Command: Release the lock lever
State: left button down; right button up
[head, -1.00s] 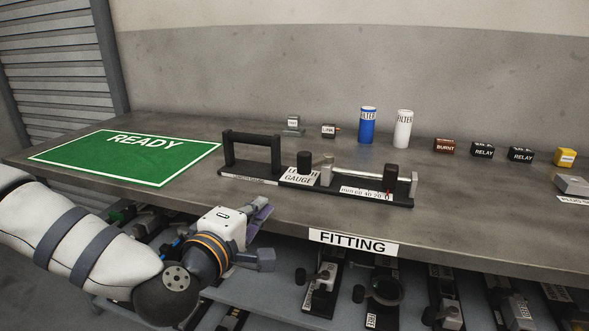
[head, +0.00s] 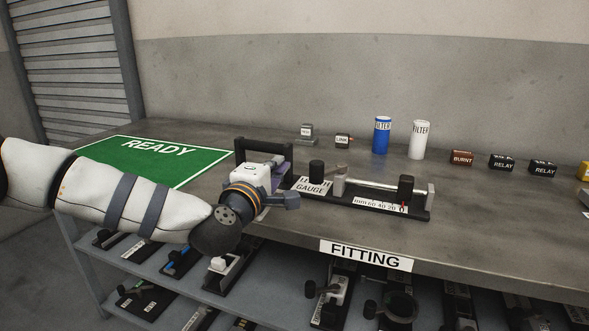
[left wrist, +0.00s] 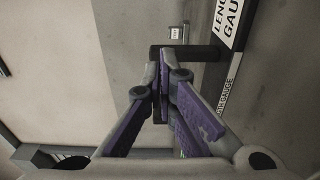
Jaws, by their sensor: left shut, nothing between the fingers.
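The length gauge (head: 335,199) lies on the table, a long black base with a handle frame at its left end. Its black knob (head: 316,170), silver rod (head: 371,185) and black slider (head: 405,190) with a red pointer stand to the right. I cannot tell for sure which part is the lock lever. My left gripper (head: 278,188) is at the handle end and hides part of it. In the left wrist view my left gripper (left wrist: 160,78) is shut and empty, with the black handle bar (left wrist: 190,52) close to its tips; contact is unclear. My right gripper is not in view.
The green READY mat (head: 205,163) lies left, partly behind my left arm. Blue (head: 381,136) and white (head: 420,141) filters, a burnt block (head: 461,158) and relays (head: 502,163) stand at the back. The FITTING label (head: 366,255) is on the front edge. Several units lie on the shelf below.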

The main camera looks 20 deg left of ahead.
pick_arm(q)
jog(key=shift+w+d, duration=0.2)
jog(key=shift+w, duration=0.6)
jog(key=d, duration=0.1)
jog(key=s+d, duration=0.1)
jog(key=shift+d, duration=0.3)
jog(key=shift+s+d+p, duration=0.2)
jog(key=shift+d+p, duration=0.1)
jog(key=shift+d, duration=0.1)
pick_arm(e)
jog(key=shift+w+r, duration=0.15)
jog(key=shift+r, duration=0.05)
pick_arm(q)
jog(key=shift+s+d, duration=0.1)
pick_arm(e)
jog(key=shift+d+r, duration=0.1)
pick_arm(q)
jog(key=shift+s+d+n+y, duration=0.25)
jog(key=shift+n+y, duration=0.25)
jog(key=shift+y, duration=0.2)
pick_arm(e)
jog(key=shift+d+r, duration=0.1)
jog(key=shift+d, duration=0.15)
